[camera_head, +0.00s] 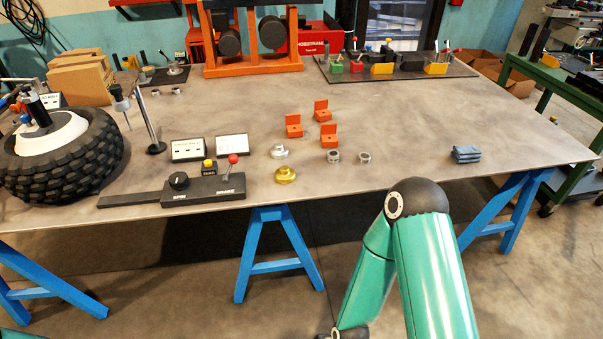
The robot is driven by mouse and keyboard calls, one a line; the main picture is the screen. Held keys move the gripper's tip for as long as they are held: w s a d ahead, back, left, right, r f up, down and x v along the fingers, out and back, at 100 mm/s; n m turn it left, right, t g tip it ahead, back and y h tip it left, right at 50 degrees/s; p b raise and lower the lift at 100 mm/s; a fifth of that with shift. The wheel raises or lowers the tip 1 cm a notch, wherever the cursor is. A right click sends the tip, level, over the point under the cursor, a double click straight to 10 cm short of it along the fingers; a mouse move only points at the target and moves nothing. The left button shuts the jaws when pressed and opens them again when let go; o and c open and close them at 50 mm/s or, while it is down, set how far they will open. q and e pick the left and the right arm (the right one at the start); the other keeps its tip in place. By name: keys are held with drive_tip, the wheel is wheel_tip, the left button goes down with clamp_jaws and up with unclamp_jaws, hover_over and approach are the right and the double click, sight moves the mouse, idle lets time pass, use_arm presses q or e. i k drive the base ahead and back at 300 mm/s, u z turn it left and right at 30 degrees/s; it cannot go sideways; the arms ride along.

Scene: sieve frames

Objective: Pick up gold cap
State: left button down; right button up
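The gold cap (285,175) sits on the grey metal table (420,150) near its front edge, just right of a black control box. A silver cap (279,152) sits just behind it, a little apart. My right arm's green links show at the lower right, in front of the table edge. Its gripper is out of the frame. My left gripper is not in view; only a sliver of my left arm shows at the bottom left corner. Nothing touches the gold cap.
The black control box (205,190) has a red-knobbed lever. Orange blocks (328,134) and two small metal rings (364,158) stand right of the caps. A big tyre (65,160) fills the left. The front right table area is mostly clear.

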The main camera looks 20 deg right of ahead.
sight(284, 175)
drive_tip(key=z, duration=0.05)
drive_tip(key=i, duration=0.85)
